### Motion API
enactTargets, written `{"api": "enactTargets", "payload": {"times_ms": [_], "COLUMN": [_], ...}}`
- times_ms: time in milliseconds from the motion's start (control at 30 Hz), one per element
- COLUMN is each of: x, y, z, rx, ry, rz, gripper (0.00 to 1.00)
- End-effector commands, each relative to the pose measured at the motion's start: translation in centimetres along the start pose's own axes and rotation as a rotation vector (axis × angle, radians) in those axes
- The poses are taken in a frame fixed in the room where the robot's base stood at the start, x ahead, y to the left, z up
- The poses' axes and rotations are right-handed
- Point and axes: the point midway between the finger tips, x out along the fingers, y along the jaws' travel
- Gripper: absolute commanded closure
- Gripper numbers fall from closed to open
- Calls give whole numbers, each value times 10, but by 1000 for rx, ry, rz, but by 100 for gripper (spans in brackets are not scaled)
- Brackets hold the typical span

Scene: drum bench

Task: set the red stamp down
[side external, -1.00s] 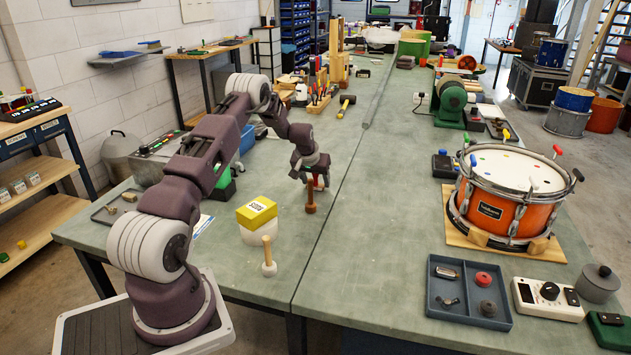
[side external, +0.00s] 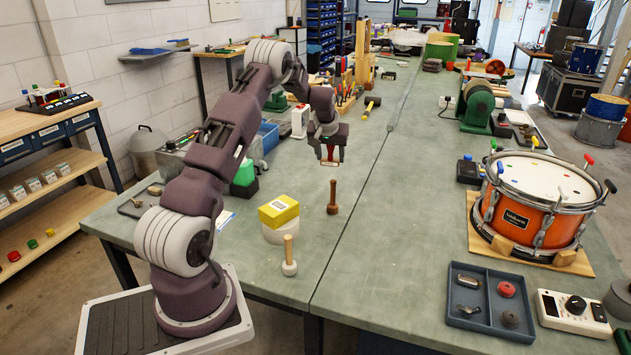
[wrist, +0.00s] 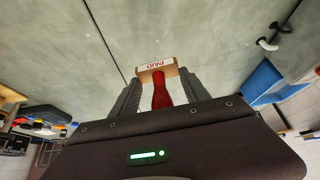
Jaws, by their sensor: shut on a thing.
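The red stamp (wrist: 161,95) is held between the two fingers of my gripper (wrist: 158,82) in the wrist view. It has a red handle and a wooden block with a white label reading PAID. In the side view my gripper (side external: 329,158) hangs above the green-grey bench (side external: 375,250), with the red stamp (side external: 331,152) between its fingers. The stamp's block appears clear of the bench. The handle's upper end is hidden by the gripper.
A brown wooden peg-shaped tool (side external: 333,197) stands just in front of my gripper. A yellow box (side external: 279,211) on a white round piece and a pale-handled tool (side external: 289,255) stand nearer the camera. The drum (side external: 530,205) and tray (side external: 488,300) are right.

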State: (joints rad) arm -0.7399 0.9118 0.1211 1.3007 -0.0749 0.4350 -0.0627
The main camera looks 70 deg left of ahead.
Motion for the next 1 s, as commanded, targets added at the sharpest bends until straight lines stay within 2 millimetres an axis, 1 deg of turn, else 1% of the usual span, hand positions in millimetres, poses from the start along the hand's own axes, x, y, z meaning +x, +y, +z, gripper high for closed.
{"api": "enactTargets", "payload": {"times_ms": [100, 233, 300, 367, 400, 467, 600, 767, 900, 1000], "x": [-6, -17, -24, -27, -26, -16, 12, 31, 53, 58], "y": [-39, -86, -105, -116, -120, -124, -124, -124, -124, -123], "z": [15, 30, 36, 40, 44, 52, 68, 77, 89, 91], "rx": [-160, -362, -451, -503, -526, -543, -546, -544, -544, -544], "ry": [-15, -6, 5, 11, 13, 14, 15, 16, 16, 19], "rz": [-100, -210, -255, -281, -292, -301, -301, -300, -300, -298], "gripper": [86, 86, 86, 86, 86, 86, 86, 86, 86, 86]}}
